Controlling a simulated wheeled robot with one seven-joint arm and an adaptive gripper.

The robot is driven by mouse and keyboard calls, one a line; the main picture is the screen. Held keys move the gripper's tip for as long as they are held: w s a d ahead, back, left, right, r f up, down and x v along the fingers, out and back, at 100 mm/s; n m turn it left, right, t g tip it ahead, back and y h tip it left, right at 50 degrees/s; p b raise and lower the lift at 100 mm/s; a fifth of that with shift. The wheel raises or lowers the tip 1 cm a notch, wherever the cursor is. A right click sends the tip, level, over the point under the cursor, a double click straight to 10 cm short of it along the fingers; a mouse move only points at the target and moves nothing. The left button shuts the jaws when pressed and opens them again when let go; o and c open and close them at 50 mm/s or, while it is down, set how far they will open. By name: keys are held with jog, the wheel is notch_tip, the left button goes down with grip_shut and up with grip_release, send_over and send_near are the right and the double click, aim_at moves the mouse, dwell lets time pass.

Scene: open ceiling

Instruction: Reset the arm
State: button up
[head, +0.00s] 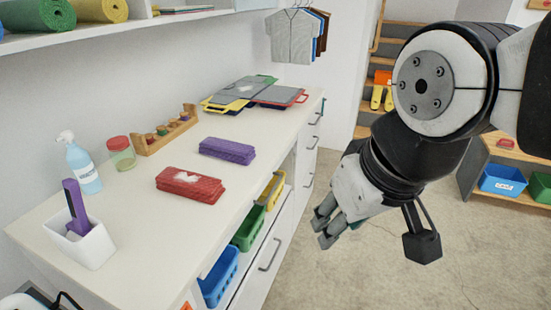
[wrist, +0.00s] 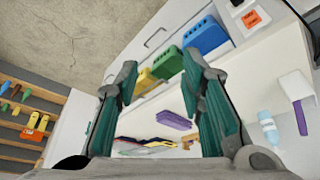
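My gripper (head: 326,229) hangs beside the long white counter, to the right of its front edge, in the head view. My arm reaches in from the upper right and bends down to it. In the wrist view my gripper (wrist: 160,78) shows its two fingers spread apart with nothing between them. The gap looks onto the counter's side and a purple stack further off. The fingers appear clear of the counter (head: 131,215).
The counter holds a red stack (head: 190,186), a purple stack (head: 228,150), a spray bottle (head: 83,166), a white holder (head: 82,244) and coloured boards (head: 232,97). Blue (head: 218,276), green and yellow bins sit below its edge. Open floor (head: 400,285) lies right.

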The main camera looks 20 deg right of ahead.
jog(key=shift+s+d+g, duration=0.2)
jog(key=shift+s+g, duration=0.1)
jog(key=shift+s, duration=0.95)
notch_tip(320, 180, up, 3)
jog(key=shift+f+p, duration=0.1)
jog(key=shift+p, duration=0.95)
jog(key=shift+c, duration=0.6)
